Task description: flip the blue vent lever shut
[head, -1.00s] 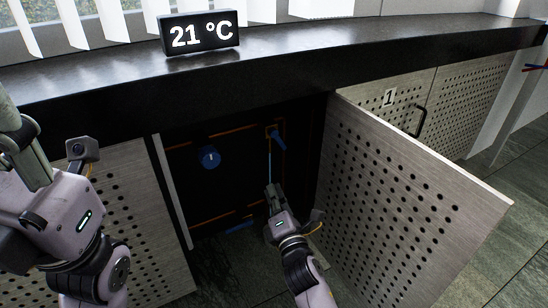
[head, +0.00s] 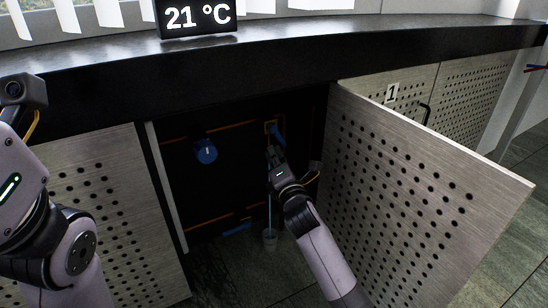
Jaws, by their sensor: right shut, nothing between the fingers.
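The blue vent lever (head: 278,132) is inside the open cabinet, on a small orange-edged plate at the back right. It slants down to the right, and its lower part is close to or behind my right gripper. My right gripper (head: 271,151) is shut and empty, just below the lever; I cannot tell whether they touch. My left arm is at the left edge of the head view, and its gripper's fingers are out of the picture.
A blue round knob (head: 206,151) is on the cabinet's back, left of the lever. The open perforated door (head: 420,200) stands close to the right of my right arm.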

